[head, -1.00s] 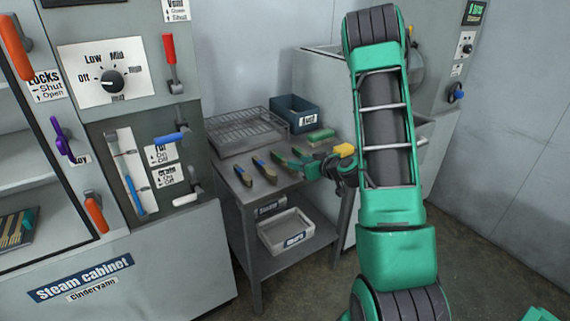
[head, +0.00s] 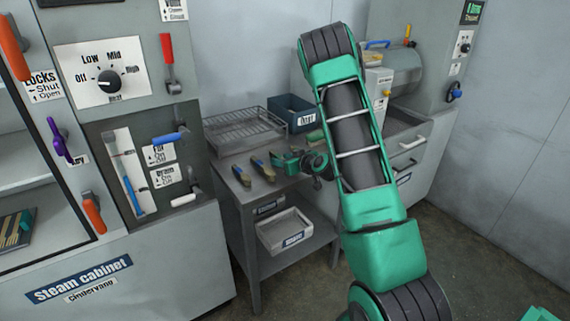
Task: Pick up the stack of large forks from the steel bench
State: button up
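The steel bench (head: 222,171) stands in the middle of the head view. My gripper (head: 284,161) is over the bench top just right of these stacks, pointing left. It hides the part of the bench under and behind it. Its fingers are too small to show whether they are open or hold anything.
A wire rack (head: 235,130) and a dark blue bin (head: 292,112) stand at the bench's back. A pale bin (head: 284,232) sits on the lower shelf. The steam cabinet (head: 120,255) is close on the left, with a utensil tray (head: 18,232) inside. A machine (head: 415,130) stands right.

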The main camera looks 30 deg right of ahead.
grip_shut()
jog(key=shift+s, duration=0.15)
